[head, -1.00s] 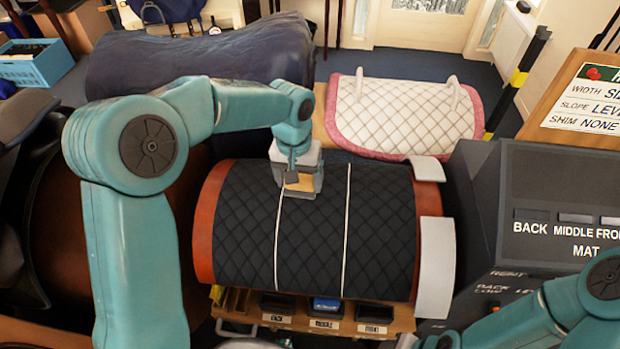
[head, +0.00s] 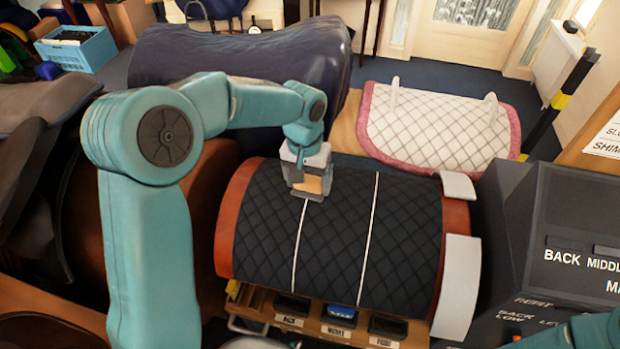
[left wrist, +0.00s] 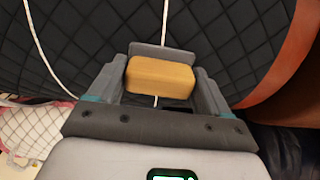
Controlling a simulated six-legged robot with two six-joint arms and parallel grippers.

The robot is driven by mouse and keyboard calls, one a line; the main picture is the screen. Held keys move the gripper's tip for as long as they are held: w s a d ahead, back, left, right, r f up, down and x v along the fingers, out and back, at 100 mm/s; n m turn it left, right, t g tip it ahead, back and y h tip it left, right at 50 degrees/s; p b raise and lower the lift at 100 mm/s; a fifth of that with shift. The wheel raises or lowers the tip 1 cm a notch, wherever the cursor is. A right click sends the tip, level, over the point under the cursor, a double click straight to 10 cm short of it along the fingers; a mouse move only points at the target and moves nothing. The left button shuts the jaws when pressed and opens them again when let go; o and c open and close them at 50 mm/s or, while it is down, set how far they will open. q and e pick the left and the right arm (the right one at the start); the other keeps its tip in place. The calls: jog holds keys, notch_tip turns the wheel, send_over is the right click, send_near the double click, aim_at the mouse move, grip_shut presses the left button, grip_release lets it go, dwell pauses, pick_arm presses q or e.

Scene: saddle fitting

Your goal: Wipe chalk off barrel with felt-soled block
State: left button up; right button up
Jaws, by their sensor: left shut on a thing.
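The barrel (head: 410,233) wears a black quilted cover with two white lines across it and orange-brown ends. The quilted cover also fills much of the left wrist view (left wrist: 235,45). My left gripper (head: 311,188) is over the upper part of the barrel, by the left white line. It is shut on the tan block (left wrist: 160,77), which sits between the two fingers in the left wrist view. The block's underside is hidden, so I cannot tell whether it touches the cover. The white lines may be chalk or cord; I cannot tell. My right gripper is not in view.
A white quilted pad (head: 437,128) with pink edging lies behind the barrel. A dark grey console (head: 550,240) stands at the right. Labelled trays (head: 338,316) sit below the barrel's front. A dark blue covered roll (head: 240,60) lies behind my left arm.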

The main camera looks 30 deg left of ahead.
pick_arm(q)
jog(key=shift+a+r+p, duration=0.15)
jog(key=shift+r+p, duration=1.9)
jog(key=shift+r, duration=0.9)
jog(key=shift+r+p, duration=0.45)
jog(key=shift+r, duration=0.1)
notch_tip(320, 180, up, 2)
jog(key=shift+s+a+r+p, duration=0.1)
jog(key=shift+p, duration=0.7)
